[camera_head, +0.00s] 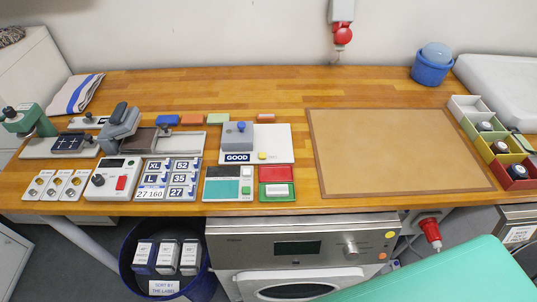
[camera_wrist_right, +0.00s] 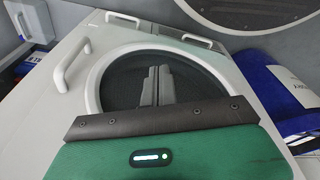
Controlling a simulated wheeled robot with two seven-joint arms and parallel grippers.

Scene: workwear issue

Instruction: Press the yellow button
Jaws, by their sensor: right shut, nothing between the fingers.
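A small yellow button (camera_head: 262,155) sits on a white board (camera_head: 281,140) near the middle of the wooden bench. It is just right of a grey device with a blue knob and a "GOOD" label (camera_head: 237,157). My right gripper (camera_wrist_right: 157,70) shows in the right wrist view, its two grey fingers together and empty. They appear in front of the dark round door of a white appliance (camera_wrist_right: 215,61), away from the bench top. My left gripper is in neither view.
Red and green blocks (camera_head: 276,174), a teal-screened panel (camera_head: 222,188) and a size-key panel (camera_head: 170,180) stand close to the board. A tan mat (camera_head: 400,150) lies to the right. A metal appliance (camera_head: 300,250) and a blue bin (camera_head: 130,262) stand below the bench's front edge.

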